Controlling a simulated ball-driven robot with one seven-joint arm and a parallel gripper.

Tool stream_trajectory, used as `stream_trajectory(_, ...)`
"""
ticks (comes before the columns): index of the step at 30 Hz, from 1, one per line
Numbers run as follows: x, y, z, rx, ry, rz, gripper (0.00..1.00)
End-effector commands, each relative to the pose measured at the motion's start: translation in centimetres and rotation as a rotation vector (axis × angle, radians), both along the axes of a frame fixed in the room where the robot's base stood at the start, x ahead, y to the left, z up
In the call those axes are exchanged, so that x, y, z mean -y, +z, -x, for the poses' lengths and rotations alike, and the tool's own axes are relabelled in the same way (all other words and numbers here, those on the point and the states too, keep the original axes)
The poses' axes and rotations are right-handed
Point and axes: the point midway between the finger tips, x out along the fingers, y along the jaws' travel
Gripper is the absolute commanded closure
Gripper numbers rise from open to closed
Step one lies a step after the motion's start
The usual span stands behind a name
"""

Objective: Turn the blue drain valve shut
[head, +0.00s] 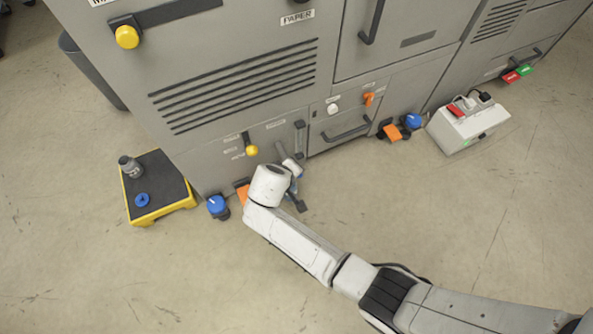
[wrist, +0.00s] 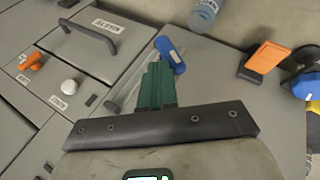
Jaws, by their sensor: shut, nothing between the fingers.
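The blue drain valve handle (wrist: 171,54) shows in the wrist view as a short blue lever, just past and to the right of my fingertips. It lies at a slant beside a greyish pipe-like part (wrist: 126,88). My gripper (wrist: 157,66) has its teal fingers together, with nothing between them. The fingertips look very close to the handle; I cannot tell whether they touch it. In the head view my white wrist and dark gripper bar (head: 297,199) are low at the machine's front and hide much of this spot.
The grey machine has a drawer handle (wrist: 88,36), an orange lever (wrist: 34,62) and a white knob (wrist: 70,87). An orange pedal (wrist: 265,57) and a bottle (wrist: 205,14) are near the floor. A yellow-edged platform (head: 160,211) stands left. The floor in front is clear.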

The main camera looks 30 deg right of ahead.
Motion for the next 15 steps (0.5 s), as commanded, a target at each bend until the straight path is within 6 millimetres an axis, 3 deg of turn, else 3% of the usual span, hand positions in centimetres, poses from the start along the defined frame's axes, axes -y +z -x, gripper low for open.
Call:
stream_trajectory(10, -1.6, -1.0, -0.1, 0.000, 0.003, 0.313, 1.00)
stream_trajectory(15, -2.0, -1.2, 0.0, 0.000, 0.000, 0.322, 1.00)
